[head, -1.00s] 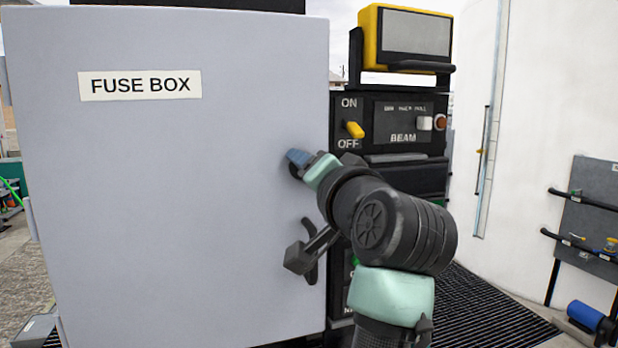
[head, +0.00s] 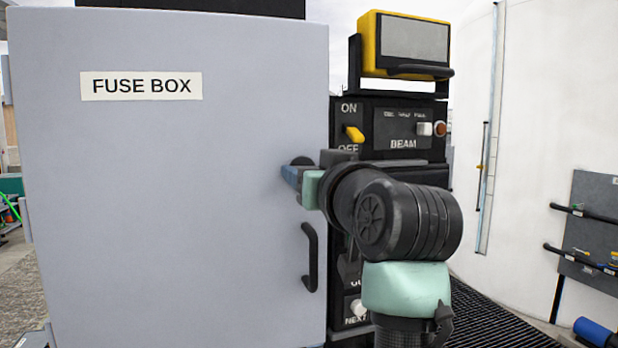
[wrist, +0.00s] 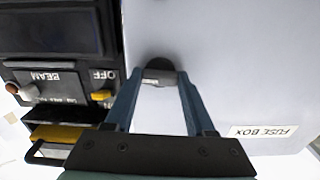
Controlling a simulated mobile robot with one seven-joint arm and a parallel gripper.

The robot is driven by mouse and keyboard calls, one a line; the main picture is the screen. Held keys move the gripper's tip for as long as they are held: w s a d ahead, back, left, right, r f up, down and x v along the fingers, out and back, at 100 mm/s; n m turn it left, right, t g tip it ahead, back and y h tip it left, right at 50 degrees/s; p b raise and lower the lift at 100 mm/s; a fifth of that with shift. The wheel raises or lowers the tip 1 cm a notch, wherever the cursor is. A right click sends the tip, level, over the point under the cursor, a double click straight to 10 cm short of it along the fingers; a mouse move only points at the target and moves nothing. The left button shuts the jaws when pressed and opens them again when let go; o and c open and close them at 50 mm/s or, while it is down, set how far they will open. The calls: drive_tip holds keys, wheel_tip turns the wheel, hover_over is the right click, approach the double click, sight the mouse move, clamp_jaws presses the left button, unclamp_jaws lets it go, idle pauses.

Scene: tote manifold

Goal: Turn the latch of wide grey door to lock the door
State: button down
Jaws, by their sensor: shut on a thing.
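The wide grey door (head: 180,210) with the FUSE BOX label fills the left of the head view and appears closed. Its dark round latch (head: 302,161) sits near the door's right edge, partly hidden by my gripper (head: 290,173). In the wrist view, the latch (wrist: 160,66) lies between the blue fingertips of my gripper (wrist: 158,82). The fingers are shut on the latch's grip. The wrist view is upside down, with the label inverted. The latch's exact angle is hard to read.
A black vertical handle (head: 311,257) is on the door below the latch. Dark floor grating (head: 500,318) lies to the right.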

drive_tip(key=shift+n, duration=0.4)
drive_tip(key=shift+c, duration=1.2)
unclamp_jaws()
drive_tip(key=b+v, duration=0.4)
drive_tip(key=v, duration=0.9)
drive_tip(key=shift+b, duration=0.35)
